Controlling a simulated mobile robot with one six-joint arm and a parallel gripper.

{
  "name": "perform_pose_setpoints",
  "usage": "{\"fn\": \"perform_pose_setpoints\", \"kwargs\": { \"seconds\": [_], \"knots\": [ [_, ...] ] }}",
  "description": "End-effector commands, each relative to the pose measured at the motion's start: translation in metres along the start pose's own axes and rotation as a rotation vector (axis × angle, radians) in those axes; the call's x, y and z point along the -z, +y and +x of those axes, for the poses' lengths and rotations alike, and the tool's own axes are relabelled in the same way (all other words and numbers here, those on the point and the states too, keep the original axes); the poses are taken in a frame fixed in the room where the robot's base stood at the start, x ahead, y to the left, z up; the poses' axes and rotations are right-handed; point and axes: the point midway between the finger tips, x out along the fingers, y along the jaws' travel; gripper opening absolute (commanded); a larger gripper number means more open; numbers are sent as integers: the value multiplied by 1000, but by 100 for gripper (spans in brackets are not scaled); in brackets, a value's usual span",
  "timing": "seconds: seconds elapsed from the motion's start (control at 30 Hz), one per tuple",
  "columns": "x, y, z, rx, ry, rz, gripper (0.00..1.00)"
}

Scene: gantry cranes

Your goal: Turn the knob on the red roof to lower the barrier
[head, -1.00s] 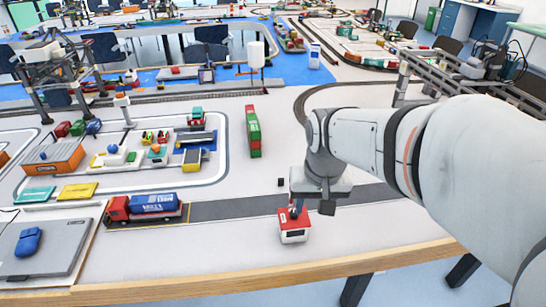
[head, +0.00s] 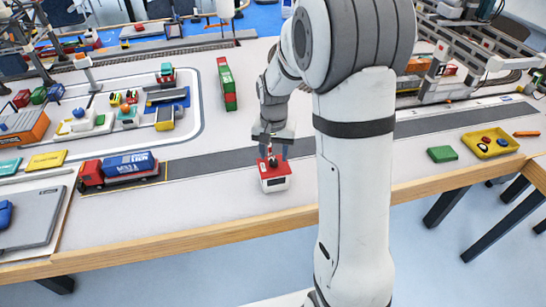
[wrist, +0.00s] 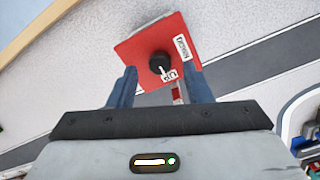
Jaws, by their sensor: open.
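The small white hut (head: 276,184) with a red roof (head: 264,172) stands near the table's front edge. In the wrist view, the red roof (wrist: 132,50) carries a round black knob (wrist: 160,62) with a white pointer mark. The mark points at the "UP" label; a second label, seemingly "DOWN", is beside it. My gripper (head: 273,150) is above the hut, pointing down. In the wrist view my gripper (wrist: 160,72) is open, its blue fingers on either side of the knob, apparently not touching it. A red and white striped piece (wrist: 177,95), probably the barrier, shows partly behind the fingers.
A red truck with a blue container (head: 128,165) stands left on the grey road (head: 215,162). Green and red containers (head: 227,85) lie behind the hut. A green block (head: 442,154) and yellow tray (head: 490,148) are at the right. My arm hides part of the table.

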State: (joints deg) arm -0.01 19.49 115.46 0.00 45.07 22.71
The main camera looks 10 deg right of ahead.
Motion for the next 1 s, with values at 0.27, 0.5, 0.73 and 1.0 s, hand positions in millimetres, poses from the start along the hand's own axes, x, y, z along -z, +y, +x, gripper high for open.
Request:
{"fn": "perform_pose_setpoints", "kwargs": {
  "seconds": [0.27,0.5,0.73,1.0],
  "knots": [
    [0,0,23,0,-1,-1,45],
    [0,0,23,0,0,-2,44],
    [0,-1,23,0,0,-2,26],
    [-1,-1,23,0,0,-3,4]
  ]
}}
